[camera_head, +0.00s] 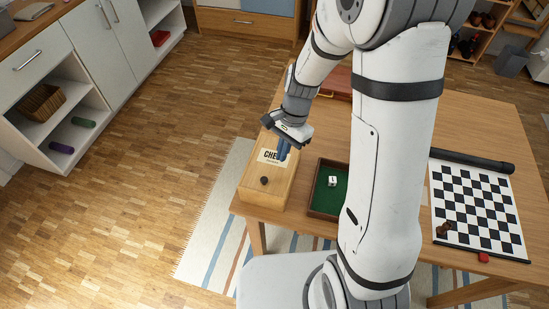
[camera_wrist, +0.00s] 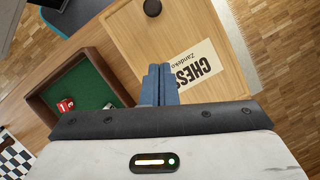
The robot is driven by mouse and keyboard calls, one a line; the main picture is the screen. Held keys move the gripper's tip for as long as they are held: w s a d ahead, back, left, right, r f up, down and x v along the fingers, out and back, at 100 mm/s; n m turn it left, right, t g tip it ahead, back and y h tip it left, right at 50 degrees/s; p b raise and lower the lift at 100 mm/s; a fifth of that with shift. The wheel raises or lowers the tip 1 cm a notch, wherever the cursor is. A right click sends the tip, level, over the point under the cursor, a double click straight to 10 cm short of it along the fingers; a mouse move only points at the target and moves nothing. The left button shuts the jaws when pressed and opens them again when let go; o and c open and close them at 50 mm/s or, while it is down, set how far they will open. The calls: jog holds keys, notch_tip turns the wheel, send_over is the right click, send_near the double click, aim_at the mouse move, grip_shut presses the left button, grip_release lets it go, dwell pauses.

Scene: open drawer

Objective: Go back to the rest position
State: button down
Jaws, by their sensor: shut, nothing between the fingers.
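My gripper (camera_head: 284,150) is shut and empty, its two blue fingers together, pointing down over the wooden chess box (camera_head: 251,189) at the table's left end. In the wrist view the fingertips (camera_wrist: 159,68) show beside the box's white "CHESS" label (camera_wrist: 197,68). I cannot tell whether the fingertips touch the lid. The box's round dark knob (camera_head: 264,181) also shows in the wrist view (camera_wrist: 152,8). My arm reaches out over the table and hides part of its middle.
A green-lined tray (camera_head: 312,203) with a white-looking die (camera_head: 332,181) stands right of the box. A chessboard (camera_head: 476,206) with a dark piece (camera_head: 442,230) lies at the right. A reddish case (camera_head: 337,82) is behind. Open floor (camera_head: 130,210) lies left of the table.

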jog(key=v, duration=0.7)
jog(key=s+d+r+n+t+h, duration=0.1)
jog(key=s+d+r+n+t, duration=0.1)
jog(key=s+d+r+n, duration=0.2)
jog(key=s+d+r+n+t+h, duration=0.1)
jog(key=s+d+r+n+t, duration=0.2)
jog(key=s, duration=0.7)
notch_tip(320, 180, up, 4)
jog(key=shift+d+f+n, duration=0.2)
jog(key=shift+d+n, duration=0.35)
jog(key=shift+n, duration=0.65)
